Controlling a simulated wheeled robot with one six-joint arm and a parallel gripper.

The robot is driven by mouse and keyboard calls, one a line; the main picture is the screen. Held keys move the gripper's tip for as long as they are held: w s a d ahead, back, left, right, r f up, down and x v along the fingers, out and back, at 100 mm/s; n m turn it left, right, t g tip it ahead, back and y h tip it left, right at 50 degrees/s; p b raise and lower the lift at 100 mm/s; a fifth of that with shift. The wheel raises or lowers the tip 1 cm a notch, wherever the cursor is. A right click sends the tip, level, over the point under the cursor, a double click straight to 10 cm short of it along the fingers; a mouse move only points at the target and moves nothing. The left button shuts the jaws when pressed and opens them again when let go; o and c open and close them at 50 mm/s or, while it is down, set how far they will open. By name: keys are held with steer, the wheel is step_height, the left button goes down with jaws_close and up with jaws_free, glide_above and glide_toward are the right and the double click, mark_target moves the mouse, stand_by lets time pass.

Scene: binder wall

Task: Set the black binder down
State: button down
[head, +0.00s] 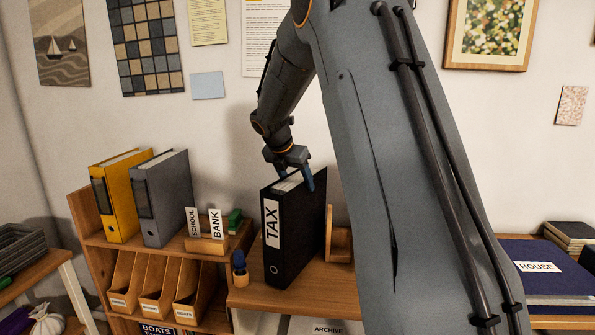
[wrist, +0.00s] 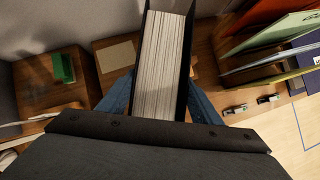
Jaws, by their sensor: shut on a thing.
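The black binder (head: 292,236), with a white TAX label on its spine, is upright over the wooden desk top (head: 262,295). Its lower edge is at or just above the wood; I cannot tell whether it touches. My gripper (head: 303,180) is above it with blue fingers shut on its top part. In the wrist view the binder (wrist: 185,30) shows from above with its white pages, between the fingers of my gripper (wrist: 160,100). The binder's far lower side is hidden.
A wooden bookend (head: 338,243) stands close right of the binder. A small dark blue figure-like item (head: 240,267) stands close left. A yellow binder (head: 117,200) and a grey binder (head: 163,200) stand on the left shelf. A blue HOUSE folder (head: 545,268) lies at right.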

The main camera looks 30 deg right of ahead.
steer(key=shift+f, duration=0.2)
steer(key=c, duration=0.6)
jaws_free()
steer(key=shift+f, duration=0.2)
steer(key=shift+r, duration=0.1)
steer(key=b+v, duration=0.2)
steer(key=v, duration=1)
steer(key=shift+b, duration=0.35)
